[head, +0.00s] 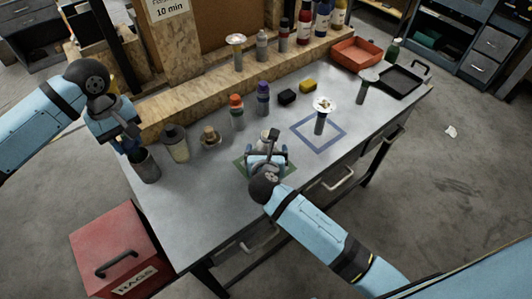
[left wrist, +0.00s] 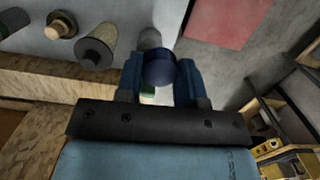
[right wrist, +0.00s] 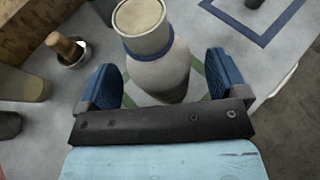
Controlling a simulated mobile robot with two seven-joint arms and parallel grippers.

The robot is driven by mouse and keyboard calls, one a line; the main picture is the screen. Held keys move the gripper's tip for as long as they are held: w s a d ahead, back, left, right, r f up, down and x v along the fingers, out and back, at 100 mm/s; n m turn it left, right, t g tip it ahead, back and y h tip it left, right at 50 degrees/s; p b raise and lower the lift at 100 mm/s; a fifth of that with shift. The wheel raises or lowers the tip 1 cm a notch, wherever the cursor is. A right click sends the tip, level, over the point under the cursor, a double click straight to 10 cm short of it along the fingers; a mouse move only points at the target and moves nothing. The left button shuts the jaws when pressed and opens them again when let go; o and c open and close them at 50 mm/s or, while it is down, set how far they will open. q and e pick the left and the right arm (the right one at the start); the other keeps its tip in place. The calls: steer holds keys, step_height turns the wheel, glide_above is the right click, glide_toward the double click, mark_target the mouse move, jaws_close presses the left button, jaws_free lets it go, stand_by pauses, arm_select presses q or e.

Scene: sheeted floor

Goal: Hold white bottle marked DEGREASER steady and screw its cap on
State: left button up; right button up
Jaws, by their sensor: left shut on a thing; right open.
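A pale bottle (right wrist: 160,70) with a broad neck and a tan round top stands upright on the green-outlined square (head: 241,164). Its marking is not readable, and in the head view it is mostly hidden by my right gripper. My right gripper (head: 265,158) is open, with its fingers on either side of the bottle; the right wrist view shows gaps beside it (right wrist: 165,85). My left gripper (head: 131,150) is at the table's left end, away from the bottle. It is shut on a dark blue round thing, which looks like a cap (left wrist: 160,69).
A grey canister (head: 148,170) stands just below my left gripper. A pale dark-topped bottle (head: 175,143), a wooden-knobbed piece (head: 210,136) and orange- and purple-topped bottles (head: 236,112) stand behind. A red RAGS box (head: 115,245) stands front left.

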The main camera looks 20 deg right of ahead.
steer(key=shift+x, duration=1.05)
steer(key=c, duration=1.1)
steer(key=shift+r, duration=0.15)
arm_select(q)
steer(key=shift+r+p, duration=0.45)
arm_select(e)
step_height(320, 180, up, 20)
steer(key=shift+f, duration=0.1)
